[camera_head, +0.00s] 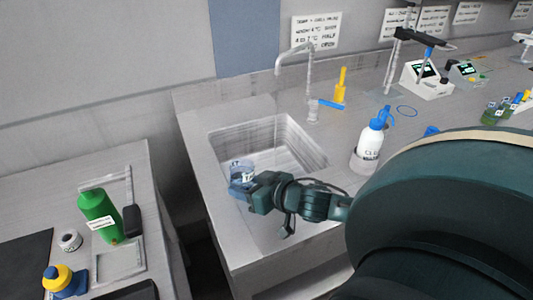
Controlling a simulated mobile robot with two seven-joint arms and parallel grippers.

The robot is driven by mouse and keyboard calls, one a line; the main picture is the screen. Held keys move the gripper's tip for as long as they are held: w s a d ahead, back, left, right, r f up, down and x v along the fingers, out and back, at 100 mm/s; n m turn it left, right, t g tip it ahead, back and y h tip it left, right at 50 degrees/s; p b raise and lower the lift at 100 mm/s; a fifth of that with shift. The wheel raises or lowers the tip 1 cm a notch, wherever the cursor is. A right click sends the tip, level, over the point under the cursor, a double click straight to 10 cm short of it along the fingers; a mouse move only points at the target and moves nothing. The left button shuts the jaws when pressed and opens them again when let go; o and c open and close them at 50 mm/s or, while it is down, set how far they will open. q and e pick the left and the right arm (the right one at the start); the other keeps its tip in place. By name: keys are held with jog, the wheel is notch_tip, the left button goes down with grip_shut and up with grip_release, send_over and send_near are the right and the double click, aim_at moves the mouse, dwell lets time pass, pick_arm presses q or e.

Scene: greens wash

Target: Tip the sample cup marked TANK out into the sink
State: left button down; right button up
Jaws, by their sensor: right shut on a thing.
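My right gripper (245,184) is shut on a small clear cup (241,169) with a bluish tint. It holds the cup over the near left part of the sink (218,142). The cup looks roughly upright. A label with dark letters shows on it, but it is too small to read fully. I cannot tell how much liquid is in it. The sink basin is grey and looks empty where it shows; my gripper hides part of its near edge. My left gripper is not in view.
A yellow bottle (340,88) is behind. A green bottle (99,215) stands on the left bench, across a gap.

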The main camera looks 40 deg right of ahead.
jog(key=shift+w+d+n+y, duration=0.1)
jog(key=shift+w+d+n, duration=0.2)
jog(key=shift+d, duration=0.35)
jog(key=shift+w+d+n+y, duration=0.1)
jog(key=shift+d+n, duration=0.35)
jog(key=shift+d, duration=0.25)
jog(key=shift+w+d+n+y, duration=0.1)
jog(key=shift+w+d+n, duration=0.2)
jog(key=shift+d, duration=0.35)
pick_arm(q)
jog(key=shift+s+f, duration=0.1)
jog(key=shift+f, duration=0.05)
pick_arm(e)
jog(key=shift+d+f+m, duration=0.1)
jog(key=shift+d+m, duration=0.05)
jog(key=shift+m, duration=0.1)
pick_arm(q)
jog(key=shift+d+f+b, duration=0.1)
jog(key=shift+b, duration=0.65)
pick_arm(e)
jog(key=shift+w+d+f+m+g+y, duration=0.15)
jog(key=shift+d+f+m+g+y, duration=0.15)
jog(key=shift+m+g+y, duration=0.1)
pick_arm(q)
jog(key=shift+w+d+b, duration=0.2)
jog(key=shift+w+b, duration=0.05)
jog(key=shift+b, duration=0.05)
pick_arm(e)
jog(key=shift+d, duration=0.1)
